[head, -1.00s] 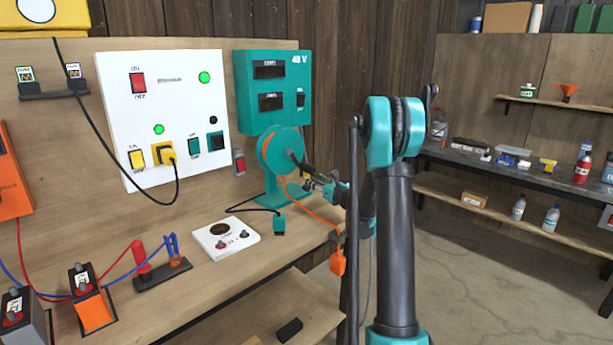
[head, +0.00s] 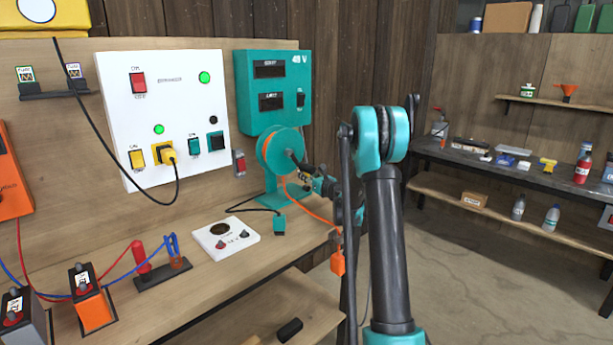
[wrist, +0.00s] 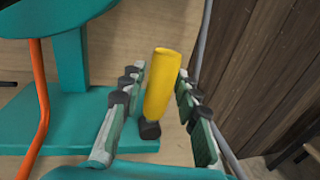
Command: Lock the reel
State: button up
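The teal reel (head: 280,151) stands on a teal stand at the right end of the bench, with orange cable wound on it. A yellow handle (wrist: 163,82) with a black end shows in the wrist view, just above the teal base plate (wrist: 80,125). Its link to the reel is not clear. My gripper (wrist: 160,78) has its fingers on either side of the handle, spread apart; whether either touches it is hard to tell. In the head view my gripper (head: 308,174) is small, at the reel's right side, and the yellow handle cannot be made out.
The orange cable (wrist: 41,85) hangs left of my gripper in the wrist view. An orange plug (head: 338,262) hangs off the bench edge. The floor to the right is open.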

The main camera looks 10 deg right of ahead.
grip_shut()
jog(key=shift+w+d+f+m+g, duration=0.15)
jog(key=shift+w+d+m, duration=0.15)
jog(key=shift+m, duration=0.4)
jog(key=shift+w+d+m+g, duration=0.15)
jog(key=shift+d+m, duration=0.2)
jog(key=shift+m, duration=0.35)
jog(key=o, duration=0.5)
grip_release()
jog(key=shift+o, duration=0.2)
jog(key=v, duration=1.2)
